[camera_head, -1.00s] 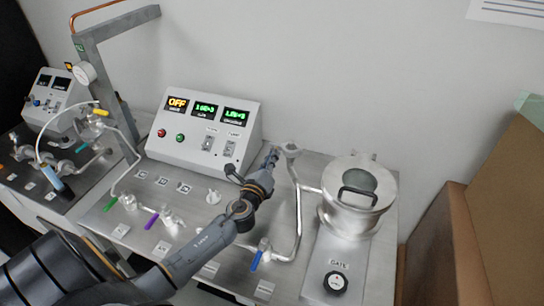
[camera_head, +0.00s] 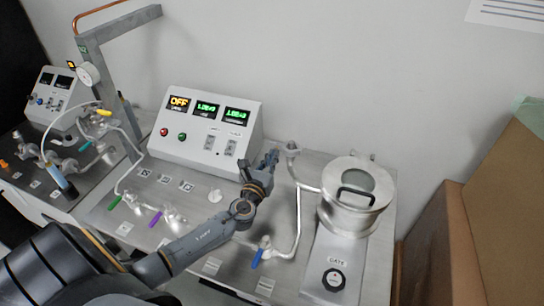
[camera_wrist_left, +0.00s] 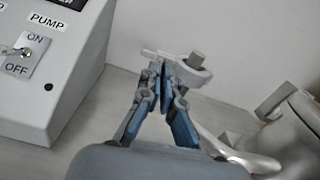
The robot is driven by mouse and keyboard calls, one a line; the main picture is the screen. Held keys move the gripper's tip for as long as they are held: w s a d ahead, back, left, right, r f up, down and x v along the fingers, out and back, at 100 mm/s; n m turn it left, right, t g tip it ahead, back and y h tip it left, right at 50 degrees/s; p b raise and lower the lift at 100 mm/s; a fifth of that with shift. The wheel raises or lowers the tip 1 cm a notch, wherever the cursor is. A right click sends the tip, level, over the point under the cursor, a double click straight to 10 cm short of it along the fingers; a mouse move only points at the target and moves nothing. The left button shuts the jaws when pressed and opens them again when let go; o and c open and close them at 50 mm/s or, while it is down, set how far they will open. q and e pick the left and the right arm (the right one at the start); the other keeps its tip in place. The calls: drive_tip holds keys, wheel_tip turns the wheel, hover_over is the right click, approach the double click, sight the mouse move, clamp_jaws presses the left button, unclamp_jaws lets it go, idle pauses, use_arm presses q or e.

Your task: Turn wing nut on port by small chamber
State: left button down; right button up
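In the head view, my left gripper (camera_head: 271,158) is just left of the clamped port (camera_head: 291,148) on top of the bent metal pipe, beside the small chamber (camera_head: 352,196). In the left wrist view, the fingers of my left gripper (camera_wrist_left: 162,72) come together to a narrow tip right at the port's clamp (camera_wrist_left: 190,70). A small light-coloured piece, seemingly part of the wing nut (camera_wrist_left: 149,53), sticks out just past the fingertips. The fingertips hide the rest, so I cannot tell whether a wing is between them. My right gripper is out of view.
The white control box (camera_head: 205,135) with displays and switches stands close behind and left of my gripper. The pipe's blue-handled valve (camera_head: 258,257) is below my arm. Purple (camera_head: 155,218) and green (camera_head: 114,201) valve handles lie to the left. Cardboard (camera_head: 455,230) stands at the right.

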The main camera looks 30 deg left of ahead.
use_arm(q)
drive_tip(key=shift+r, duration=0.1)
idle(0.3)
drive_tip(key=c, duration=1.7)
unclamp_jaws()
drive_tip(key=shift+c, duration=0.2)
drive_tip(key=v, duration=1.1)
drive_tip(key=shift+s+d, duration=0.2)
drive_tip(key=shift+s, duration=0.2)
